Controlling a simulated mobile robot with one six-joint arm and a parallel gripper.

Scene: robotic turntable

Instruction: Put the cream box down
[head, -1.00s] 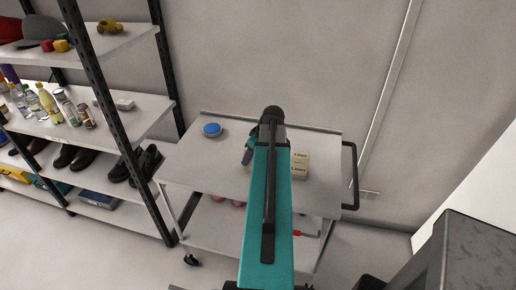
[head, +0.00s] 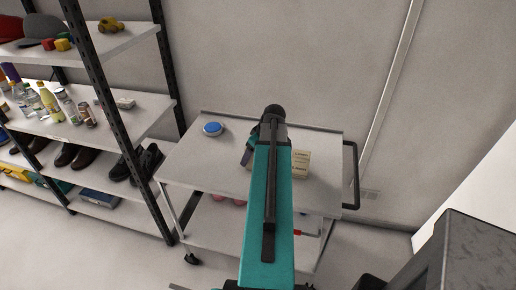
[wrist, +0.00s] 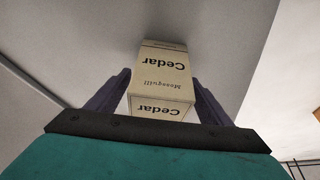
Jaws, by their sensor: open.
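The cream box (head: 301,163) is at the top shelf of the grey trolley (head: 190,165), just right of my arm in the head view. It appears to rest on that surface, though my arm hides part of it. In the wrist view the cream box (wrist: 161,80) shows printed "Cedar" faces and lies between the two dark purple fingers of my gripper (wrist: 161,84). The fingers stand apart, one on each side, with a visible gap at least near their bases. In the head view a purple finger shows at the left of my arm.
A round blue-topped object (head: 213,129) sits at the trolley's back left. A black handle (head: 350,175) is on the trolley's right end. A shelf rack (head: 110,125) with bottles and shoes stands to the left. The trolley's front left top is clear.

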